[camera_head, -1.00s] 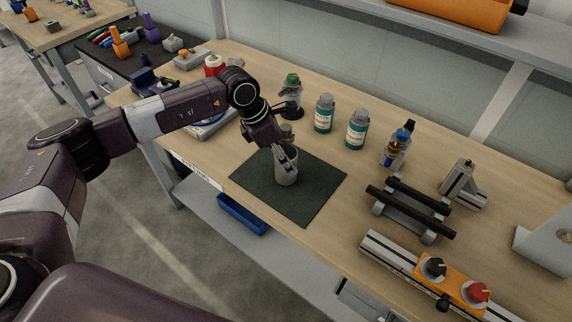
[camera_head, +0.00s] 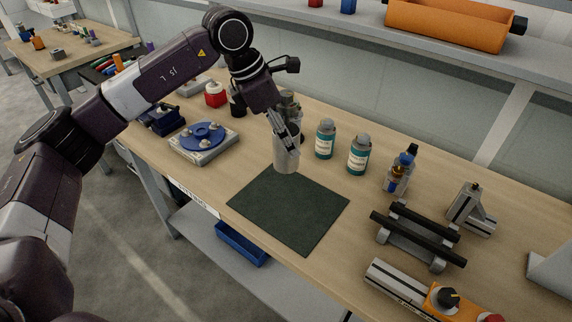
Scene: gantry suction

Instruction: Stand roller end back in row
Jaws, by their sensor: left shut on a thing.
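My left gripper (camera_head: 287,140) is shut on a grey, bottle-like cylinder (camera_head: 285,160) and holds it upright above the back part of a dark green mat (camera_head: 290,212). A grey cap-like piece (camera_head: 289,98) shows above the fingers; I cannot tell for sure that it belongs to the cylinder. Two bottles with teal labels and grey caps, a left one (camera_head: 325,140) and a right one (camera_head: 358,156), stand upright in a row to the right of the gripper. A stand with two black rollers (camera_head: 418,233) is farther right. My right gripper is not in view.
Small bottles with blue and amber parts (camera_head: 399,172) stand right of the teal-labelled ones. A blue round fixture (camera_head: 203,137) and a red container (camera_head: 215,94) are at left. A grey angle bracket (camera_head: 470,207) is at right. The mat is bare.

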